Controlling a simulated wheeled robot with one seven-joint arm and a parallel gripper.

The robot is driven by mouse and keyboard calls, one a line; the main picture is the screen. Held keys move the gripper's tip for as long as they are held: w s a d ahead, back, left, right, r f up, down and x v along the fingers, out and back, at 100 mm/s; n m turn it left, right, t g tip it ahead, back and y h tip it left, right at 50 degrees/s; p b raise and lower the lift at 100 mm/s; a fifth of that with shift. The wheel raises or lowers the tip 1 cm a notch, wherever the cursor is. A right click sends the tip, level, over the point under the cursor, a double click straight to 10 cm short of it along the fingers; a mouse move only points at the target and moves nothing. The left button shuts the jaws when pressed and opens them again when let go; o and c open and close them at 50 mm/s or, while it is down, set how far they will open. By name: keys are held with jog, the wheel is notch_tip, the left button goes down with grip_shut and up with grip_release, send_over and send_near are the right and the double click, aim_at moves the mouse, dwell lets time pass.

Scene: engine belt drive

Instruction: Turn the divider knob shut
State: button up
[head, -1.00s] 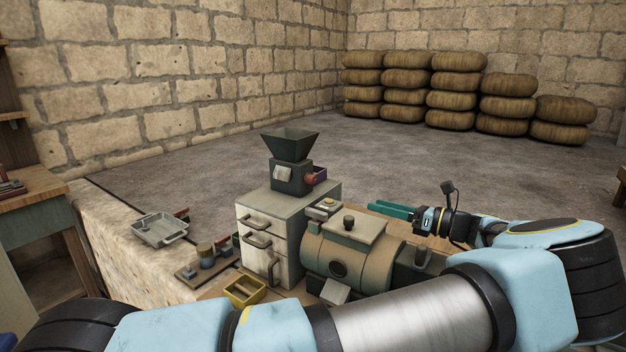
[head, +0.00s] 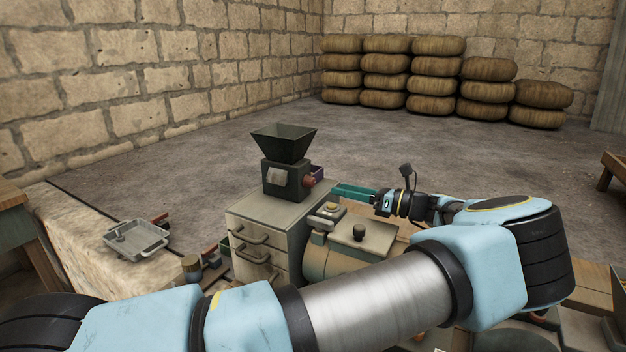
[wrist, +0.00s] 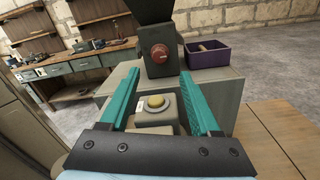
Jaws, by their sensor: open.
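A red round knob (head: 309,182) sits on the side of the dark feed hopper (head: 284,140). The hopper stands on a grey drawer cabinet (head: 262,212). In the wrist view the red knob (wrist: 160,53) faces me, just beyond the fingertips and apart from them. My gripper (head: 338,189) has two teal fingers spread open and empty, pointing at the hopper. It also shows in the wrist view (wrist: 160,74), with the knob roughly centred between the fingers. No label on the knob is readable.
Below the fingers is a grey box with a yellow button (wrist: 155,102). A purple bin (wrist: 208,54) stands beside the hopper. A drum with a black-knobbed lid (head: 360,231) is partly hidden by my arm. A metal tray (head: 138,239) lies at left.

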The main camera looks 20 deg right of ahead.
aim_at(314, 183)
jog(key=p+x, duration=0.3)
jog(key=x, duration=0.4)
jog(key=shift+w+a+r, duration=0.1)
jog(key=shift+a+r, duration=0.05)
jog(key=shift+r, duration=0.05)
jog(key=shift+w+a+f+p, duration=0.15)
jog(key=shift+w+a+p, duration=0.25)
jog(key=shift+w, duration=0.1)
jog(key=shift+c, duration=0.4)
grip_shut()
